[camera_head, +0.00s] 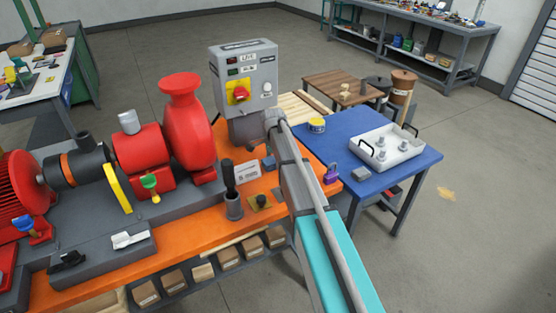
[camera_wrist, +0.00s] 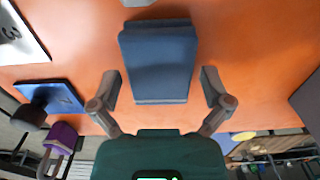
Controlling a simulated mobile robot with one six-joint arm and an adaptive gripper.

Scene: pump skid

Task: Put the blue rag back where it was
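The blue rag (camera_wrist: 158,62) is a folded, dark blue pad lying on the orange bench top (camera_wrist: 255,55) in the wrist view. In the head view a small dark blue patch of it (camera_head: 269,163) shows beside my arm. My gripper (camera_wrist: 160,86) is open, with one finger on each side of the rag's near end. The fingers look apart from the rag, and I cannot tell their height over the bench. In the head view my arm and the parts around it largely hide the gripper.
A white label plate (camera_head: 247,171), a black-handled post (camera_head: 232,195) and a purple padlock (camera_head: 331,174) are near. The control box (camera_head: 243,78) and red pump (camera_head: 188,130) stand behind and left. A blue table (camera_head: 350,150) holds a white tray (camera_head: 387,150) and yellow roll (camera_head: 316,125).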

